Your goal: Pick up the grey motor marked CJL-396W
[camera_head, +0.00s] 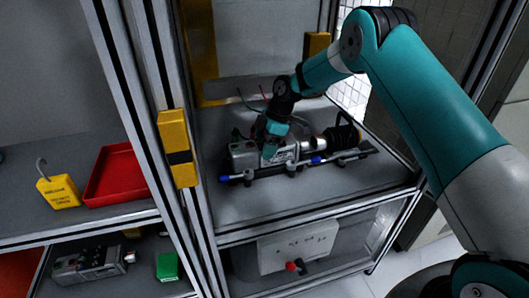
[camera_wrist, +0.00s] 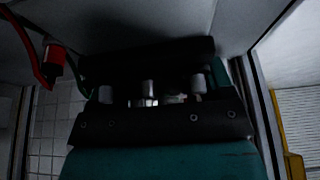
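A grey motor unit (camera_head: 243,155) with a label lies on the middle shelf in the head view, in line with a silver and black shaft assembly. A second grey motor (camera_head: 92,262) lies on the lower left shelf. The marking on neither can be read. My gripper (camera_head: 272,150) reaches down over the middle-shelf unit and partly covers it; I cannot tell whether they touch. In the wrist view the dark gripper parts (camera_wrist: 158,95) fill the middle, with pale cylinders between them. Whether the fingers are open or hold anything is unclear.
A rail with blue ends (camera_head: 290,168) runs along the front of the assembly. Frame posts with a yellow block (camera_head: 178,148) divide the shelves. At left are a red tray (camera_head: 118,175), a yellow padlock-like tag (camera_head: 58,192) and a green block (camera_head: 167,266). The middle shelf's front is clear.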

